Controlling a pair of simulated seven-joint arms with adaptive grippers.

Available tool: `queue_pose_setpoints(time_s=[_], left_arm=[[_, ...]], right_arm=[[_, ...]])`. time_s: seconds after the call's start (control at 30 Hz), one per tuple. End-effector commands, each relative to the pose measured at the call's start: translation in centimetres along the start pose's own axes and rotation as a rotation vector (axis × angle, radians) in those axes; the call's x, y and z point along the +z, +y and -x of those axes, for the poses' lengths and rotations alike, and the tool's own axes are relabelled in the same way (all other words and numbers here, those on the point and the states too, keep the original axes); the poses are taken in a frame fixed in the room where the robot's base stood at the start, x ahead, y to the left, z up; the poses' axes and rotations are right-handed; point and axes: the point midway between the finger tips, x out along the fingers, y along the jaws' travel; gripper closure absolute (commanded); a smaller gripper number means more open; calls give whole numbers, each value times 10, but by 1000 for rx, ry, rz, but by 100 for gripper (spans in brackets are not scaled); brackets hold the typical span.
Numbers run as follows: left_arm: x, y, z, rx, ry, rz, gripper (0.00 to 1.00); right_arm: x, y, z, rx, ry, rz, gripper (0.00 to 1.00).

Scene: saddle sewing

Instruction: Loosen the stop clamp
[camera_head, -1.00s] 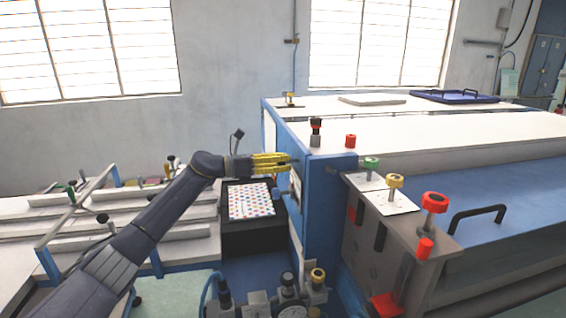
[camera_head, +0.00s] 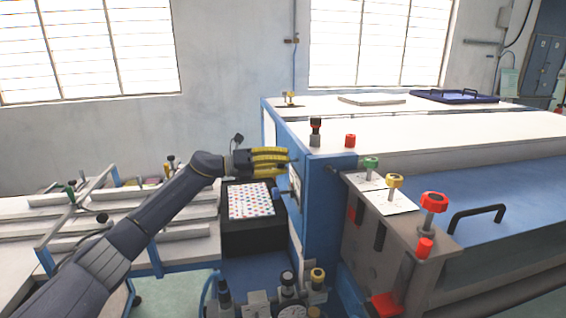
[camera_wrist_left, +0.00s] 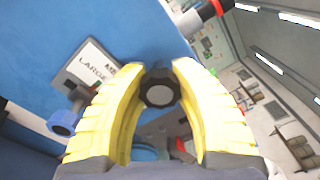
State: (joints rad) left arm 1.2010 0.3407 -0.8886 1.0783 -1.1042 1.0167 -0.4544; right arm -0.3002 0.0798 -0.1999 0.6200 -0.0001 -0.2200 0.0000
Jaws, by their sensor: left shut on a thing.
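My left gripper (camera_head: 283,159) reaches in from the left to the side face of the blue machine frame (camera_head: 330,200). In the left wrist view its yellow fingers (camera_wrist_left: 158,75) are closed around a dark round knob (camera_wrist_left: 159,93) with a grey centre, which looks like the stop clamp's knob. In the head view the knob is mostly hidden by the fingers. A label plate reading "LARGE" (camera_wrist_left: 90,68) and a blue knob (camera_wrist_left: 63,123) are on the same blue face, left of the fingers in the wrist view. My right gripper is not in view.
A black box with a dotted white panel (camera_head: 250,202) stands below my left gripper. Red (camera_head: 434,202), yellow (camera_head: 395,182) and green (camera_head: 371,164) knobs stand on the machine's near corner. Gauges and valves (camera_head: 292,300) sit low in front. White rails (camera_head: 180,245) lie at left.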

Motion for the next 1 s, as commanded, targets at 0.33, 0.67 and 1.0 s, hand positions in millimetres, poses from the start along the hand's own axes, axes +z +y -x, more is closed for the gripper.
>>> queue_pose_setpoints(time_s=[0.33,0.67,1.0], left_arm=[[5,-2,3,0,-10,322,100],[6,-1,3,-2,-11,632,100],[5,0,4,-3,-12,895,100]], right_arm=[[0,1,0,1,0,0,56],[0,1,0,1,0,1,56],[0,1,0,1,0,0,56]])
